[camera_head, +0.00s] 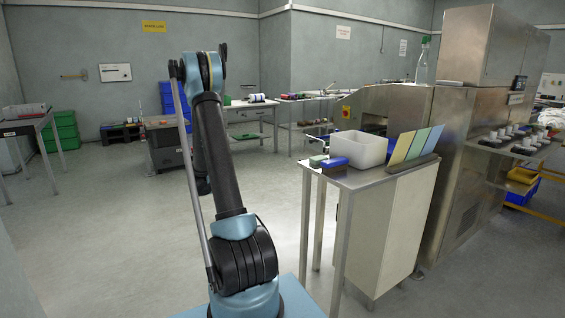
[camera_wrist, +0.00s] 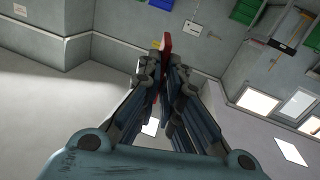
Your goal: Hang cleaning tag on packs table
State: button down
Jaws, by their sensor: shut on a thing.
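In the wrist view my gripper (camera_wrist: 163,62) is shut on a thin red piece that sticks out past the fingertips. The red piece (camera_wrist: 166,41) is seen nearly edge-on, so I cannot read it or confirm that it is the cleaning tag. In the head view my arm stands upright in front, and the gripper and the red piece cannot be made out. A table (camera_head: 24,123) at the far left has a small white label on its front edge. The label is too small to read, so I cannot tell whether this is the packs table.
A steel table (camera_head: 345,178) at right holds a white bin (camera_head: 358,148), coloured cards (camera_head: 415,146) and a blue item (camera_head: 335,163). The steel machine (camera_head: 470,130) stands behind it. Green crates (camera_head: 60,132) are at back left. Open floor lies left of my arm.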

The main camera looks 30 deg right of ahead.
jog(key=s+d+m+g+h, duration=0.2)
jog(key=d+m+h, duration=0.15)
jog(key=d, duration=0.45)
jog(key=s+d+f+m+g+h, duration=0.1)
jog(key=s+d+m+g+h, duration=0.15)
jog(key=d+h, duration=0.45)
jog(key=s+d+m+g+h, duration=0.2)
jog(key=d+m+g, duration=0.15)
jog(key=d, duration=0.65)
jog(key=s+d+m+g+h, duration=0.4)
jog(key=s+d+m+g, duration=0.15)
jog(key=s+d, duration=0.3)
jog(key=s+d+m+g, duration=0.2)
jog(key=s+g, duration=0.2)
jog(key=s, duration=0.5)
jog(key=s+d+m+g, duration=0.2)
jog(key=s+d+g, duration=0.1)
jog(key=s, duration=0.6)
jog(key=shift+d+f+m+g, duration=0.15)
jog(key=shift+f+m+g, duration=0.05)
jog(key=shift+m+g, duration=0.2)
jog(key=c, duration=1.7)
grip_release()
